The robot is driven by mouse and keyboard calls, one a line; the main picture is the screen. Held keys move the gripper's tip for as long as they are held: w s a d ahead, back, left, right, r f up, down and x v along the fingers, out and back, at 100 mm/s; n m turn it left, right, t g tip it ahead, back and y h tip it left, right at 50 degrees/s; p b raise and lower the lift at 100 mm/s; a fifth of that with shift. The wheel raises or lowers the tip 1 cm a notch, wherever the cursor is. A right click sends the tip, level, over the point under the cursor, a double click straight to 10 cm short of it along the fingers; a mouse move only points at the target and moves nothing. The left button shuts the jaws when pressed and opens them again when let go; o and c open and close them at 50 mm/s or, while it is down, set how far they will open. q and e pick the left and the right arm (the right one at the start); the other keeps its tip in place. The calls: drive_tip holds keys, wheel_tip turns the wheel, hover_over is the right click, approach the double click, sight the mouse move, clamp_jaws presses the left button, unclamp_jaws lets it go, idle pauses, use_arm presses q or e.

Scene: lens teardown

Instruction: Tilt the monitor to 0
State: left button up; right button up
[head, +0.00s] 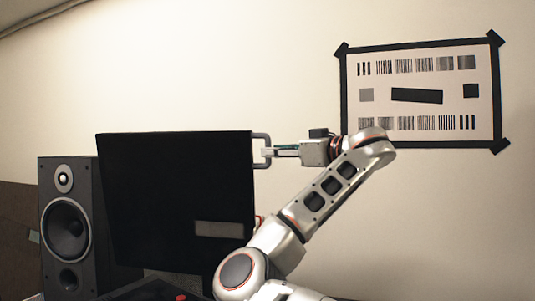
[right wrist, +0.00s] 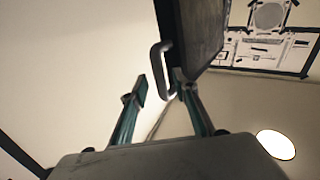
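The monitor (head: 175,190) is a large dark panel at left centre in the head view. Its left edge slants, narrowing toward the bottom; I cannot read its exact tilt angle. A grey loop handle (head: 262,138) sticks out from its upper right edge. My right gripper (head: 272,152) is level at this handle. In the right wrist view the fingers (right wrist: 162,92) stand apart, with the handle (right wrist: 155,66) at the tips between them and a gap to the left finger. The monitor (right wrist: 203,32) shows there at the top. My left gripper is out of view.
A dark loudspeaker (head: 73,235) stands close to the monitor's left side. A black-framed test chart (head: 415,78) hangs on the wall behind, up and right of my right arm. The space above the monitor is clear. A bright round lamp (right wrist: 276,145) shows in the wrist view.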

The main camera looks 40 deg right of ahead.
sight(269, 160)
drive_tip(key=shift+w+a, duration=0.1)
drive_tip(key=shift+w, duration=1.45)
